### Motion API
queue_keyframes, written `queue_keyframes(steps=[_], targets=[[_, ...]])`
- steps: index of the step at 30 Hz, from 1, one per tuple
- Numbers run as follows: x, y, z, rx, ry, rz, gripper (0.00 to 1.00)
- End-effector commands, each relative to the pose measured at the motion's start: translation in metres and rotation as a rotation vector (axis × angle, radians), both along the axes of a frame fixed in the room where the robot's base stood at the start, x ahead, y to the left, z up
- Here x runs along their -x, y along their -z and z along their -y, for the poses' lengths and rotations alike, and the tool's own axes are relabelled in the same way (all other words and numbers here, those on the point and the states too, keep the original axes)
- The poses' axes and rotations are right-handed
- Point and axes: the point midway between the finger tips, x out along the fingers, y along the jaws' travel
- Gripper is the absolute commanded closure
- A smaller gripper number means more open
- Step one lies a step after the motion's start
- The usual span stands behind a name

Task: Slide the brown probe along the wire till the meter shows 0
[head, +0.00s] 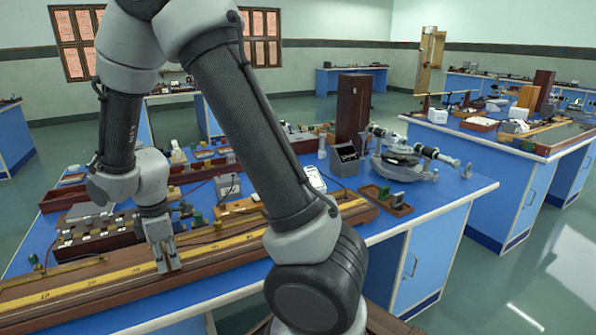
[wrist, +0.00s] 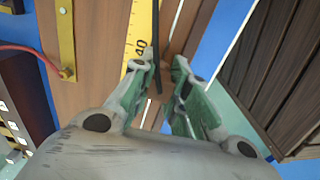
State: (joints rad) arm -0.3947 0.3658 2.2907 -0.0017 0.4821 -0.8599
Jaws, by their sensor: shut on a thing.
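My gripper (head: 168,264) is low over the long wooden wire board (head: 225,262), beside its yellow scale (head: 100,284). In the wrist view, the fingers (wrist: 166,66) are closed around a slim dark brown rod (wrist: 157,42), which I take for the probe. It stands close to the scale's 40 mark, and its lower part is hidden by the fingers. The wire is too thin to make out for sure. A grey box with a dark face (head: 345,153) and a white-faced box (head: 315,179) stand farther back; either may be the meter, and no reading is legible.
A red lead (wrist: 38,55) and brass strip (wrist: 66,35) lie left of the fingers in the wrist view. A dark wooden box with pale plugs (head: 85,237) stands behind the board. A spectrometer (head: 405,155) and small tray (head: 385,200) are to the right.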

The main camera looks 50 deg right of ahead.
Motion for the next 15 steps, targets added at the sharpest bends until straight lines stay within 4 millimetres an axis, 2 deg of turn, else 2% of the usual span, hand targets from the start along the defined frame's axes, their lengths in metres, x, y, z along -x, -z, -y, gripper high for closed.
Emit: queue_keyframes(steps=[1,2,6,15], targets=[[0.0055,0.0048,0.0019,0.005,0.002,-0.015,1.00],[0.0055,0.0048,0.0019,0.005,0.002,-0.015,0.82],[0.0054,0.0048,0.0019,0.005,0.002,-0.015,0.58],[0.0029,0.0023,0.0012,0.003,0.001,-0.008,0.58]])
